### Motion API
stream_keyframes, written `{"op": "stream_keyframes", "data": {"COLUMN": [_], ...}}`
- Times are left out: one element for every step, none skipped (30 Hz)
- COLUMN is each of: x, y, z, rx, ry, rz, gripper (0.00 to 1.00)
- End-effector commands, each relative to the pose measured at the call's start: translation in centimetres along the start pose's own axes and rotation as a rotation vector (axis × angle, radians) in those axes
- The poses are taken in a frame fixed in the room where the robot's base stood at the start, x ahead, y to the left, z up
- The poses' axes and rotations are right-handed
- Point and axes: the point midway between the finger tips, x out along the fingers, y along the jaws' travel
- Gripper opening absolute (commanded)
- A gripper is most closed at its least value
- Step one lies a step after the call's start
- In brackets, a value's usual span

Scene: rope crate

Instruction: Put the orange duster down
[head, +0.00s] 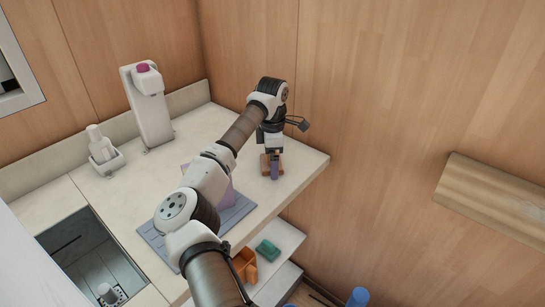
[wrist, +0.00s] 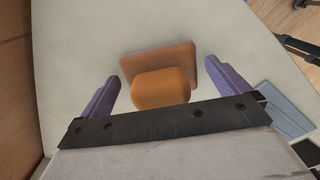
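The orange duster (wrist: 160,88) shows in the wrist view on the pale counter, with a rounded part nearer the camera and a flat brownish-orange plate behind it. My gripper (wrist: 160,80) is open, its two purple fingers spread on either side of the duster. A gap of bare counter shows between each finger and the duster. In the head view my gripper (head: 272,172) is low over the counter's far right end. There the duster (head: 265,164) is partly hidden behind a purple finger.
The counter (head: 300,158) ends just right of my gripper. A blue-grey ribbed mat (head: 232,217) with a purple object lies under my arm. A white dispenser (head: 150,112) and a small white bottle (head: 99,148) stand at the back. A sink (head: 88,255) is at left.

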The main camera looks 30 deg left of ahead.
Motion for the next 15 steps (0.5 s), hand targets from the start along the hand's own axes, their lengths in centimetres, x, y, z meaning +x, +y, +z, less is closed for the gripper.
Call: {"op": "stream_keyframes", "data": {"x": [0.0, 0.0, 0.0, 0.0, -0.1, -0.3, -0.5, -0.6, -1.1, -1.5, -2.0, -2.7, -3.4, -4.0, -5.0], "y": [0.0, 0.0, 0.0, 0.0, 0.0, 0.0, 0.0, 0.0, 0.1, 0.1, 0.1, 0.1, 0.1, 0.1, 0.1], "z": [0.0, 0.0, 0.0, 0.0, 0.0, 0.0, 0.0, 0.0, 0.0, 0.0, 0.0, 0.0, 0.0, 0.0, 0.0], "rx": [0.0, 0.0, 0.0, 0.0, 0.0, 0.0, 0.0, 0.0, -0.001, -0.001, -0.001, 0.0, 0.0, 0.0, -0.001], "ry": [0.0, 0.0, 0.0, 0.0, 0.0, 0.0, 0.0, 0.001, 0.002, 0.002, 0.001, 0.002, 0.003, 0.002, 0.002], "rz": [0.0, 0.0, 0.0, 0.0, 0.0, 0.0, 0.0, 0.001, 0.002, 0.003, 0.004, 0.005, 0.005, 0.004, 0.006], "gripper": [1.0, 1.0, 1.0, 1.0, 1.0, 1.0, 1.0, 1.0, 1.0, 1.0, 1.0, 1.0, 1.0, 1.0, 1.0]}}
